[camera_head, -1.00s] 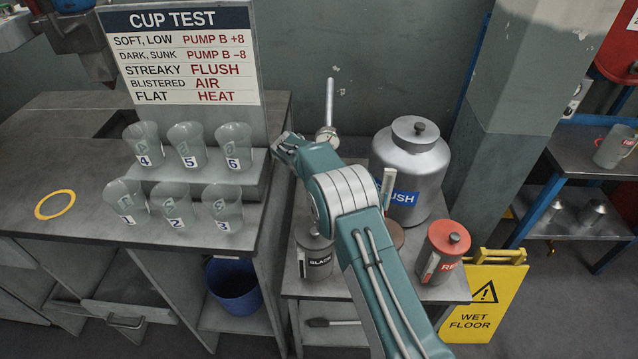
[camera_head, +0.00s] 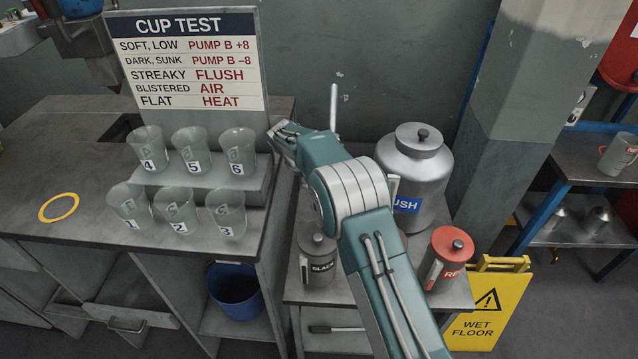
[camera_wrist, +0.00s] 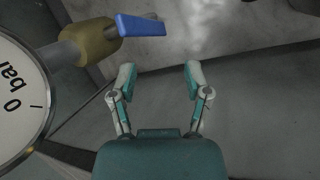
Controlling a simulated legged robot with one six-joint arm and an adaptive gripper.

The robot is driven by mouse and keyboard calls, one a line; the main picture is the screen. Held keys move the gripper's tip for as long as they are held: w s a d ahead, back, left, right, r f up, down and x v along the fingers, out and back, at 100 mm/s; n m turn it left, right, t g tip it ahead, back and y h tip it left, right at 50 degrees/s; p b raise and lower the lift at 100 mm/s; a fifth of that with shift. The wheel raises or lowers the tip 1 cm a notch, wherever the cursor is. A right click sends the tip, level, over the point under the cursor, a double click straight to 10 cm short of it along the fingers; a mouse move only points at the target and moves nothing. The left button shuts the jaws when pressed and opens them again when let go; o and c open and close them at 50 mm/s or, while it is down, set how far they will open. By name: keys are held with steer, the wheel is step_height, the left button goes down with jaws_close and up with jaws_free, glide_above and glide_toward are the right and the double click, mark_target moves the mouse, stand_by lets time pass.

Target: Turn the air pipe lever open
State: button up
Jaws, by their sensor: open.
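In the wrist view, the blue lever (camera_wrist: 141,25) sticks out to the right from a brass valve body (camera_wrist: 88,42) on a grey pipe. My gripper (camera_wrist: 159,76) is open, with its two fingers apart and nothing between them. The lever lies beyond the fingertips, up and to the left, and does not touch them. A round gauge (camera_wrist: 18,100) marked 0 bar fills the left edge. In the head view, my gripper (camera_head: 280,132) is beside the cup stand, and I cannot make out the lever there.
Several numbered cups (camera_head: 238,150) stand on a stepped stand left of my gripper, below the CUP TEST sign (camera_head: 190,60).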

steer(key=s+d+r+m+t+y, duration=0.1)
steer(key=d+r+m+y, duration=0.15)
steer(key=m, duration=0.45)
steer(key=d+r+m+t+y, duration=0.1)
steer(key=d+m+y, duration=0.3)
steer(key=m, duration=0.3)
steer(key=x, duration=1)
steer(key=shift+f, duration=0.35)
steer(key=shift+s, duration=0.15)
jaws_close()
